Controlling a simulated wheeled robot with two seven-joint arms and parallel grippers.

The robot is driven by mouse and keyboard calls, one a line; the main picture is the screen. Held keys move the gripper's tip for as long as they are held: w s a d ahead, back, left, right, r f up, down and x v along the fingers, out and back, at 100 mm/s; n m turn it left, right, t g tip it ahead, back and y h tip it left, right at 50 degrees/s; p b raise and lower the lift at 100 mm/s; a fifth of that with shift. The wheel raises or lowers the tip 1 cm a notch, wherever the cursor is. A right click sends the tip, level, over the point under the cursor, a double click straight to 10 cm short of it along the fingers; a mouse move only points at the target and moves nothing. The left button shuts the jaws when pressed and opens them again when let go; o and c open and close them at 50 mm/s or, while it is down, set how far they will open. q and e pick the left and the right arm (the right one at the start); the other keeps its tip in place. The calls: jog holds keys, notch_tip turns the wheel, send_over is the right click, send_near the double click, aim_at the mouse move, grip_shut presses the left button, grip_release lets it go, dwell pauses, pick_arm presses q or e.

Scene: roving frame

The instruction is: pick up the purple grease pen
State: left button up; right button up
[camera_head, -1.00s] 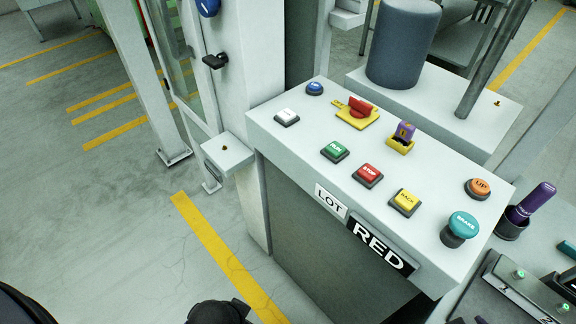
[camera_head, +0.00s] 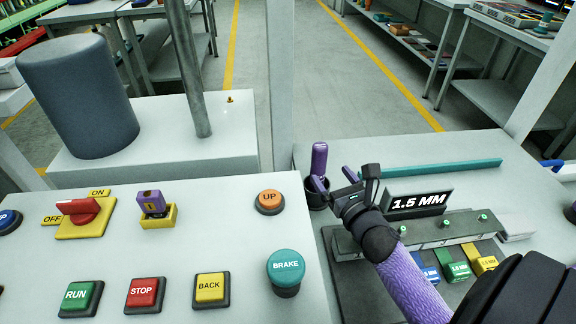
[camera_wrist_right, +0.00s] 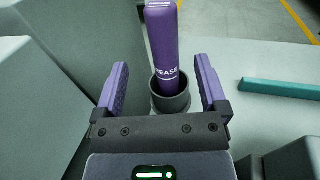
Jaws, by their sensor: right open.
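The purple grease pen (camera_head: 319,160) stands upright in a dark round cup (camera_head: 316,194) on the grey table right of the control panel. My right gripper (camera_head: 334,180) is open, close to the pen and cup in the head view. In the right wrist view the pen (camera_wrist_right: 162,45) rises from the cup (camera_wrist_right: 171,97), between and beyond the open purple fingers of the gripper (camera_wrist_right: 160,88). The fingers do not appear to touch the pen. The pen's lower end is hidden in the cup. My left gripper is not in view.
The control panel (camera_head: 120,240) with a brake knob (camera_head: 286,268) and several buttons stands left of the cup. A teal bar (camera_head: 430,169), a "1.5 MM" sign (camera_head: 418,202) and a grey rack (camera_head: 440,232) lie to the right. A pale post (camera_head: 280,80) rises behind the panel.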

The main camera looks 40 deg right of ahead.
aim_at(316, 150)
jog(key=x, duration=0.3)
jog(key=b+x, duration=0.1)
jog(key=x, duration=0.2)
jog(key=b+x, duration=0.1)
jog(key=x, duration=0.2)
jog(key=shift+d+r, duration=0.2)
jog(key=shift+r, duration=0.2)
grip_shut()
